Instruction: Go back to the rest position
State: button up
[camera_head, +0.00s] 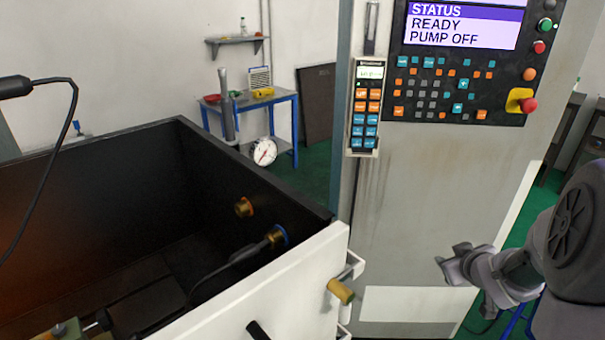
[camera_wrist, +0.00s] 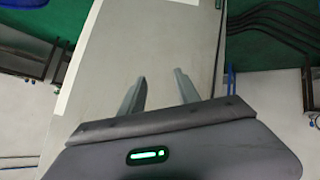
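My gripper (camera_head: 451,257) is at the right of the head view, in front of the lower part of the grey machine cabinet (camera_head: 420,225). In the wrist view its two fingers (camera_wrist: 158,80) stand apart with nothing between them, so it is open and empty. The pale cabinet surface (camera_wrist: 145,40) shows beyond the fingers. No object touches the fingers in either view.
A dark open tank (camera_head: 180,130) with a white front panel (camera_head: 285,295) fills the left. The control panel (camera_head: 460,85) reads READY, PUMP OFF. A handheld pendant (camera_head: 367,105) hangs beside it. A blue table (camera_head: 265,105) stands behind; green floor shows around.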

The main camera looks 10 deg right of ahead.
jog(key=s+a+r+m+h, duration=0.1)
jog(key=s+a+r+m, duration=0.15)
jog(key=a+r, duration=0.45)
jog(key=s+a+r+m+g+y, duration=0.2)
jog(key=s+a+y, duration=0.1)
jog(key=s+a, duration=0.8)
jog(key=s+a+r+m+g+y, duration=0.2)
jog(key=s+a+r, duration=0.1)
jog(key=s+a, duration=0.8)
jog(key=shift+a+y, duration=0.4)
jog(key=shift+a, duration=0.75)
